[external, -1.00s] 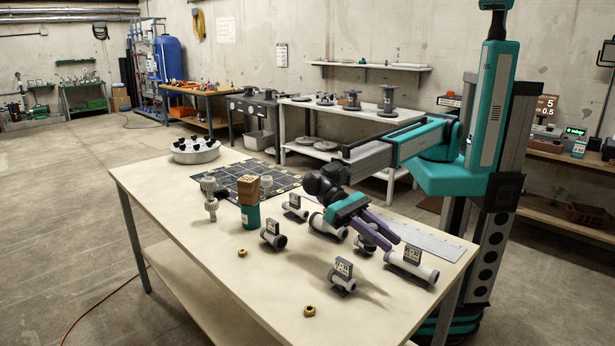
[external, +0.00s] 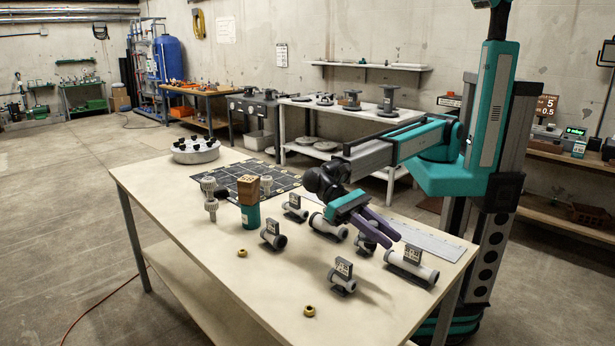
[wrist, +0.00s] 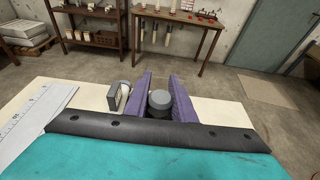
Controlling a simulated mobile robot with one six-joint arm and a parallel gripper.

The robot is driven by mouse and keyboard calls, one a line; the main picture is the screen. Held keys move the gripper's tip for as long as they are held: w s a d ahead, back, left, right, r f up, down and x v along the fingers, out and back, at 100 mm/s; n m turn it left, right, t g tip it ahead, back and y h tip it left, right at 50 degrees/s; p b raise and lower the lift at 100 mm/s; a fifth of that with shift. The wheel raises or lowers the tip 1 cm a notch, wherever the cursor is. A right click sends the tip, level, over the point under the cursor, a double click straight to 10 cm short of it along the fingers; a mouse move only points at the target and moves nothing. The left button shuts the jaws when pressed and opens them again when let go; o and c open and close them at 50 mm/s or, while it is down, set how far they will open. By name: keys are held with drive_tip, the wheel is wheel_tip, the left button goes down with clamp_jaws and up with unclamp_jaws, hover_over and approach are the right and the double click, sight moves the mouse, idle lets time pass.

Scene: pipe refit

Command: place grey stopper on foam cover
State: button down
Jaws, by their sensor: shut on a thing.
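My gripper (external: 393,241), with two purple fingers, is low over the right part of the workbench. In the wrist view, its fingers (wrist: 160,80) are shut on a dark grey round piece (wrist: 159,98), which looks like the grey stopper. The fingers hide most of this piece in the external view. A flat black mat with a grid and pale marks (external: 235,179) lies at the bench's far side. It may be the foam cover, but I cannot tell for sure. It is well to the left of my gripper.
Tagged pipe pieces (external: 411,265) stand around my gripper; one (wrist: 119,95) is close left of the fingers in the wrist view. A teal bottle with a wooden block (external: 249,205) stands near the mat. Brass nuts (external: 309,311) lie at the front. A steel ruler (external: 430,241) lies behind.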

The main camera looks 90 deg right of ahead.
wheel_tip(320, 180, up, 11)
drive_tip(key=w+d+m+t+y+b, duration=0.15)
drive_tip(key=w+d+m+t, duration=0.3)
drive_tip(key=w+d, duration=0.75)
drive_tip(key=w+d+m+t+y+b, duration=0.15)
drive_tip(key=w+d+m+t, duration=0.3)
drive_tip(key=w+d, duration=0.8)
drive_tip(key=w+d+m+t+h+b, duration=0.1)
drive_tip(key=w+d+m+t, duration=0.15)
drive_tip(key=w+d, duration=0.6)
drive_tip(key=w+d+m+t+b, duration=0.15)
drive_tip(key=w+d+t, duration=0.3)
drive_tip(key=d, duration=0.65)
drive_tip(key=w+d+m+t+h, duration=0.1)
drive_tip(key=w+d+m+t, duration=0.2)
drive_tip(key=w+d, duration=0.55)
wheel_tip(320, 180, down, 11)
drive_tip(key=s+d, duration=0.1)
drive_tip(key=shift+s+d+f, duration=0.15)
drive_tip(key=shift+s+d, duration=0.05)
drive_tip(key=shift+s, duration=0.2)
drive_tip(key=shift+w, duration=0.1)
